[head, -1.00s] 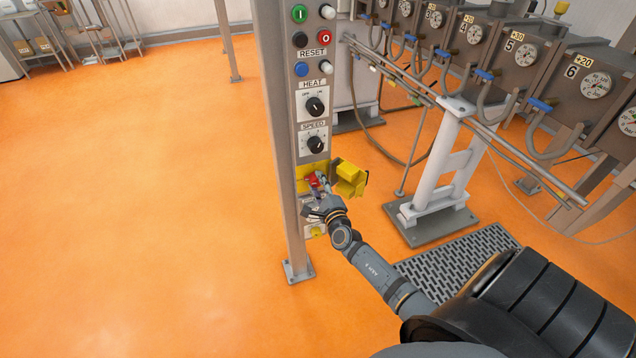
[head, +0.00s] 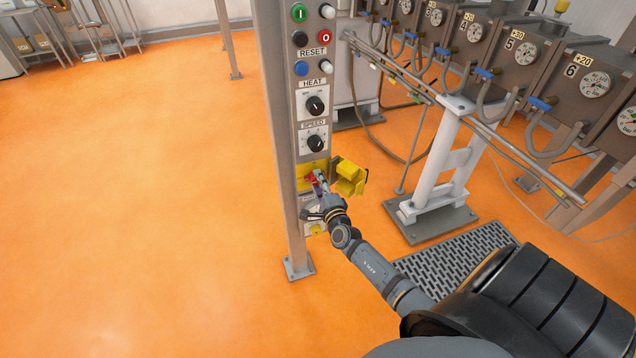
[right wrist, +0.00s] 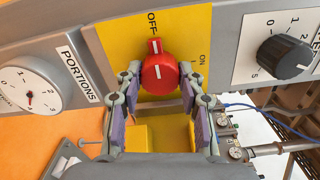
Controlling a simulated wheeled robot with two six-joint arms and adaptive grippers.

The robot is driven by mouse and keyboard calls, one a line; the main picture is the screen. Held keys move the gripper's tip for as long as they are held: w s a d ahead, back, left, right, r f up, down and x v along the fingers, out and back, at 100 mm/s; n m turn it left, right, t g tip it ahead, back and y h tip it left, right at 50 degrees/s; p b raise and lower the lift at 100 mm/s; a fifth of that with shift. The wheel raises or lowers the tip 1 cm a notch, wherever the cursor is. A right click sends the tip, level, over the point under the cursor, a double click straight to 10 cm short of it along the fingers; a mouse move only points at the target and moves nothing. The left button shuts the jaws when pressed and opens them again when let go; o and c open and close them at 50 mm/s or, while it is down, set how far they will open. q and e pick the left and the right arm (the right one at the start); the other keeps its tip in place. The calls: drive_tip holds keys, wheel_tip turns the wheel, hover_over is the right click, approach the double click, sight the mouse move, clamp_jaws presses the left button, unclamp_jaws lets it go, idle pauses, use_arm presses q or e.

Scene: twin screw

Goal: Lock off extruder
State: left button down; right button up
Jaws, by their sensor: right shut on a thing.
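The red rotary switch (right wrist: 160,70) sits on a yellow plate (right wrist: 112,48) marked OFF and ON. Its white line points to OFF. It also shows small and partly hidden in the head view (head: 311,179). My right gripper (right wrist: 160,80) is shut on the red switch, with a finger on each side; in the head view it reaches the lower panel (head: 320,184). A yellow open cover-like part (head: 350,177) stands out at the panel's right side. My left gripper is out of view.
The grey control column (head: 283,140) carries buttons and the HEAT (head: 315,105) and SPEED (head: 315,143) knobs above the switch. The extruder barrel with gauges (head: 520,52) and a white support stand (head: 437,165) are to the right. Orange floor is clear on the left.

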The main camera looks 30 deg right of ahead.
drive_tip(key=o, duration=1.2)
drive_tip(key=shift+s+a, duration=0.1)
drive_tip(key=shift+s, duration=0.25)
drive_tip(key=v, duration=1.1)
drive_tip(key=shift+s, duration=0.15)
drive_tip(key=shift+f, duration=0.15)
